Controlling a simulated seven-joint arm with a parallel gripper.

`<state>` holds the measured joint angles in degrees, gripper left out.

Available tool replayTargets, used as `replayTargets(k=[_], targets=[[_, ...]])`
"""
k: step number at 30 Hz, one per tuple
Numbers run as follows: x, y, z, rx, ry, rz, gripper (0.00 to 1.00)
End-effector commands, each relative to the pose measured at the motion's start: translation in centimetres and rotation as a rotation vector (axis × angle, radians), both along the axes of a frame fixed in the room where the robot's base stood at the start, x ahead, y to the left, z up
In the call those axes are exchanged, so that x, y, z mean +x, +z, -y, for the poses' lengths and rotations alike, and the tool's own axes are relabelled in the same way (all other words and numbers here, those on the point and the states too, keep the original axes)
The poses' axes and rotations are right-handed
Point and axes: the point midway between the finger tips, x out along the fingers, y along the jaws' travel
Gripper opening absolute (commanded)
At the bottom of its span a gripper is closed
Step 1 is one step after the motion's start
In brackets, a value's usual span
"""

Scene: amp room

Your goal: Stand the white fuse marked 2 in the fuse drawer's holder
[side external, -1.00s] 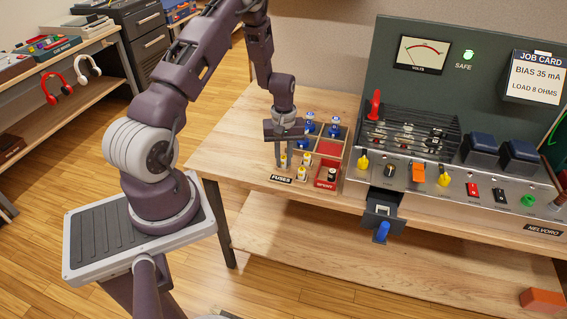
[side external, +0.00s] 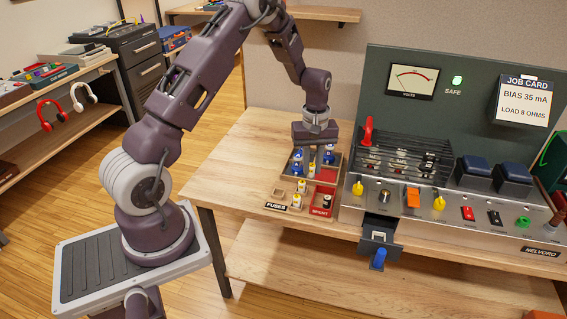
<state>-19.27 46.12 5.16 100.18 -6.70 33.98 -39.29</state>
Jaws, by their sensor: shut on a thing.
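My gripper (side external: 313,162) hangs fingers down over the fuse tray (side external: 341,158). It is shut on a white fuse (side external: 312,169) with a yellowish part, held upright; its number is too small to read. Two other white fuses (side external: 297,201) stand in the tray's front left part, their marks unreadable. The fuse drawer (side external: 365,247) is pulled out of the amp's front, to the right of and nearer than the tray. Its pale holder (side external: 379,236) shows behind the blue knob (side external: 379,259) and looks empty.
Blue fuses (side external: 297,168) stand in the tray's back part. The amp (side external: 440,205) with knobs and a red lever (side external: 367,130) stands close to the right. The table's left side is clear.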

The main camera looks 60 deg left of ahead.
Motion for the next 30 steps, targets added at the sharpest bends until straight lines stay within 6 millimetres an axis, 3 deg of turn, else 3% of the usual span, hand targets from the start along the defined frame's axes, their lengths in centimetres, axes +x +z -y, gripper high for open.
replayTargets(k=[3,6,9,12,18,30], targets=[[3.6,-0.4,5.7,0.001,-0.013,0.001,0.00],[5.9,-0.6,11.1,0.001,-0.013,0.001,0.00],[7.2,-0.9,15.9,0.001,-0.010,0.001,0.00],[7.7,-1.0,19.3,0.002,-0.008,0.001,0.00],[7.9,-1.4,21.8,0.002,-0.002,0.000,0.00],[7.9,-5.3,21.7,0.003,-0.001,-0.001,0.00]])
